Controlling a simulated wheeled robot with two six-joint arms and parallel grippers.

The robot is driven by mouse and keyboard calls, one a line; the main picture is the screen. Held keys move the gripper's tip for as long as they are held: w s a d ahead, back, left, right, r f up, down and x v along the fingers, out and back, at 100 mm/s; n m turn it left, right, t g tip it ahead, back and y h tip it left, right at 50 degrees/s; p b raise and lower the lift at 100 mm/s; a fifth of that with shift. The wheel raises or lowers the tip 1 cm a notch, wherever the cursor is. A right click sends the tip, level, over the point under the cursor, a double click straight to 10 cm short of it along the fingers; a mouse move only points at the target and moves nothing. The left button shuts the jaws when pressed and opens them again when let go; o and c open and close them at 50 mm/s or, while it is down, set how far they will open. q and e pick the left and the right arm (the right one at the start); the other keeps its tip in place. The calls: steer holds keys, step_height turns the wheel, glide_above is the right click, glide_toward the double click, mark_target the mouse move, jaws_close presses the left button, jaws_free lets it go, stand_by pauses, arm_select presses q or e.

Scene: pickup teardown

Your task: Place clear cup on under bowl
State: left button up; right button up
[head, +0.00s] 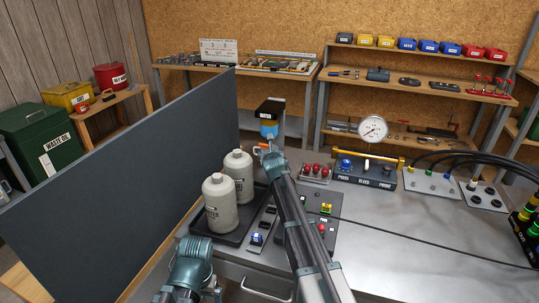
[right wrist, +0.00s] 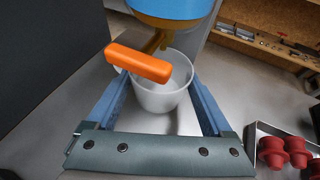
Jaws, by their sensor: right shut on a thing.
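The clear cup (right wrist: 163,98) stands upright between the two fingers of my right gripper (right wrist: 157,84), which is shut on it. The bowl (right wrist: 175,8) hangs above, blue inside, with a brass drain valve (right wrist: 158,42) and an orange lever (right wrist: 139,62) in front of the cup's rim. The valve's lower end appears at the cup's mouth; I cannot tell whether it is exactly over it. In the head view the bowl (head: 268,129) is mounted at the bench's back, my right arm reaching just below it; the cup is not clear there. My left arm shows at the bottom left, its fingers unseen.
Two grey bottles (head: 220,205) stand in a black tray (head: 235,237) left of my right arm. A tray of red parts (head: 314,171) lies to the right of the bowl, also in the wrist view (right wrist: 288,152). A dark panel (head: 130,190) walls the left side. The bench's right front is mostly clear.

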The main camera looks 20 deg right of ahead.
steer(key=shift+w+d, duration=0.25)
steer(key=shift+w, duration=0.9)
steer(key=shift+s+f+b, duration=0.2)
steer(key=shift+f+b, duration=0.4)
steer(key=shift+f, duration=0.05)
steer(key=shift+f, duration=0.15)
steer(key=o, duration=1.2)
steer(key=shift+o, duration=0.2)
